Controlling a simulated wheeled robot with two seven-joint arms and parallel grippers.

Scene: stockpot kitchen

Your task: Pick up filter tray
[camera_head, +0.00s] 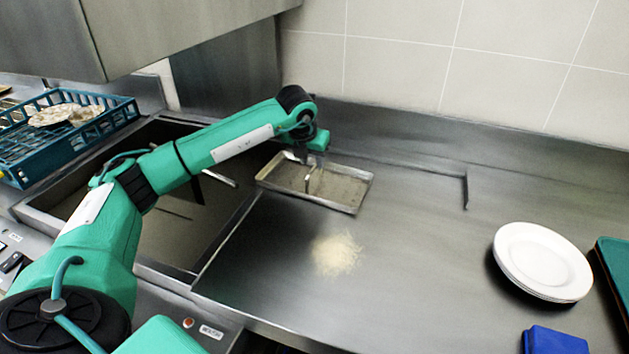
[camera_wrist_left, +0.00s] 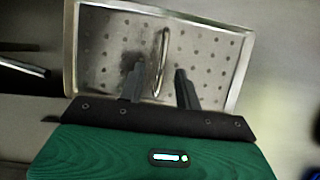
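The filter tray (camera_head: 344,190) is a shallow metal rectangle with a raised rim, at the right edge of the sink basin, near the back of the counter. In the left wrist view its floor (camera_wrist_left: 215,60) is perforated, with a dark stain, and a thin upright loop handle (camera_wrist_left: 163,50) stands in its middle. My left gripper (camera_head: 312,172) is over the tray. In the left wrist view its two fingers (camera_wrist_left: 159,73) are apart, with the handle between them and a gap showing on either side. I cannot tell their exact height against the handle. My right gripper is not in view.
A sink basin (camera_head: 165,225) lies under my left arm, with a blue dish rack (camera_head: 112,104) behind it at left. Pale crumbs (camera_head: 336,254) lie on the counter. White plates (camera_head: 541,260), a blue item (camera_head: 556,342) and a green tray (camera_head: 615,262) stand at right. Mid-counter is otherwise clear.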

